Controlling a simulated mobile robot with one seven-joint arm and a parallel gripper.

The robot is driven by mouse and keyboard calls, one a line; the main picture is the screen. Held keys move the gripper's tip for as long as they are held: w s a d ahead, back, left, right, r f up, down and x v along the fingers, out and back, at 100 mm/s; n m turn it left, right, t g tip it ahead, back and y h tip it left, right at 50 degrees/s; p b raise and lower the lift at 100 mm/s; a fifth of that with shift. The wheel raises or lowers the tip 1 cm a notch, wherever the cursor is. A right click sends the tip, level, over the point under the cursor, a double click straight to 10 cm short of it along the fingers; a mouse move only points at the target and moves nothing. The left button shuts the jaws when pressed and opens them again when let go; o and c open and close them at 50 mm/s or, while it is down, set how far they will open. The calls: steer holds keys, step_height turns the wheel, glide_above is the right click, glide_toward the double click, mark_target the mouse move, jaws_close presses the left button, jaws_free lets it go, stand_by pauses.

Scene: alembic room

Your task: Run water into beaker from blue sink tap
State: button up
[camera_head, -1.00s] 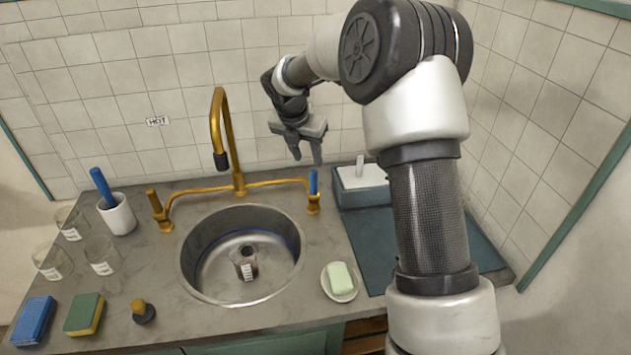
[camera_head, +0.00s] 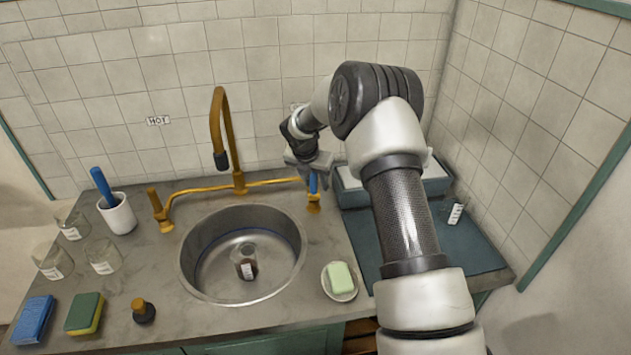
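The blue tap handle (camera_head: 313,184) stands at the right end of the brass tap bar. My gripper (camera_head: 312,172) is down over this handle, with fingers around or beside it; whether they touch it I cannot tell. The gap between the fingers is too small to judge. The brass spout (camera_head: 221,130) arches over the sink (camera_head: 205,275), and no water shows from its dark nozzle. A small glass beaker (camera_head: 246,265) with a white label and dark contents or base stands in the sink basin, near the drain.
A brass handle (camera_head: 155,198) is at the left, below a HOT sign (camera_head: 158,120). Soap on a dish (camera_head: 341,290) sits right of the sink. A labelled glass (camera_head: 455,213) stands on the teal mat (camera_head: 465,252). Glasses, sponges and a white cup (camera_head: 119,216) stand left.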

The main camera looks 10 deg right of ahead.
jaws_close()
steer(key=shift+f+b, duration=0.1)
steer(key=shift+b, duration=0.3)
steer(key=shift+s+f+t+b, duration=0.15)
steer(key=shift+t+b, duration=0.25)
steer(key=shift+b, duration=0.25)
steer(key=shift+s+t+b, duration=0.1)
steer(key=shift+t+b, duration=0.2)
steer(key=shift+b, duration=0.6)
steer(key=t+b, duration=0.1)
steer(key=b, duration=0.1)
steer(key=shift+s+r+b, duration=0.25)
steer(key=shift+r+b, duration=0.1)
